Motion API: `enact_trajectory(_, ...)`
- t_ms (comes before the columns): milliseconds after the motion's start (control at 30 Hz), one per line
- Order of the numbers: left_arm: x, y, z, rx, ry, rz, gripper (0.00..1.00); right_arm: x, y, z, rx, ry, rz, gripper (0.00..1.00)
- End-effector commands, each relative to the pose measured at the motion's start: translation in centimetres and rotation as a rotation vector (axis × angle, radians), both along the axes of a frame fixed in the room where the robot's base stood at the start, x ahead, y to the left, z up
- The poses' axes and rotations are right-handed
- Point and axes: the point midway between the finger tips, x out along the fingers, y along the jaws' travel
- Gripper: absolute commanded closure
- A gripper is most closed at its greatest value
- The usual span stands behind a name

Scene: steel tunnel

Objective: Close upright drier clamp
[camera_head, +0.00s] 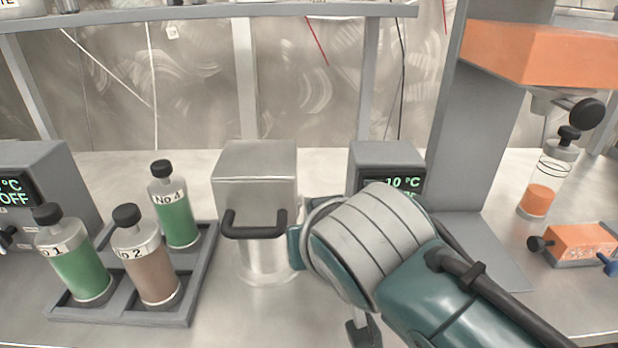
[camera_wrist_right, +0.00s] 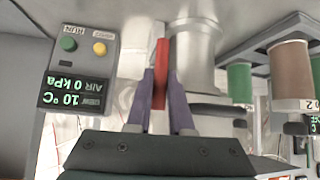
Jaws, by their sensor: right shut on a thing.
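A red upright piece (camera_wrist_right: 161,72), which looks like the clamp lever, stands beside the metal body there. My right gripper (camera_wrist_right: 162,88) has its purple fingers on either side of this red piece and is shut on it. In the head view my right forearm hides the fingers and the clamp. My left gripper is in neither view.
A display unit (camera_head: 390,170) reading 10 °C stands just right of the drier, behind my arm. A grey rack (camera_head: 200,290) with capped bottles stands at left. An orange-topped stand (camera_head: 545,55), a flask (camera_head: 541,190) and an orange block (camera_head: 578,243) are at right.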

Motion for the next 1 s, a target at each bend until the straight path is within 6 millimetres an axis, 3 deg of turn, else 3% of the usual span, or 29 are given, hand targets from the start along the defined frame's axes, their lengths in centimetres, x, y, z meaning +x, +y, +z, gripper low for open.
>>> enact_trajectory(67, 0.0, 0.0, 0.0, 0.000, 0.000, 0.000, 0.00, -0.1, 0.0, -0.2, -0.004, 0.003, 0.001, 1.00)
enact_trajectory(100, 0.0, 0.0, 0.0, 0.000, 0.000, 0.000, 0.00, -0.1, 0.0, -0.2, -0.004, 0.003, 0.001, 0.78)
enact_trajectory(367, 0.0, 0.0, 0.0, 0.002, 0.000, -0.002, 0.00, -0.1, 0.0, -0.1, -0.001, 0.003, 0.001, 0.50)
enact_trajectory(700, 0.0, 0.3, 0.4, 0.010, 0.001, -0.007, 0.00, -0.4, -0.1, 0.5, 0.000, 0.001, 0.000, 0.50)
enact_trajectory(1000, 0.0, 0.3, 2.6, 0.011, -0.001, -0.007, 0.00, -3.8, -0.7, 3.8, 0.001, 0.002, 0.000, 0.50)
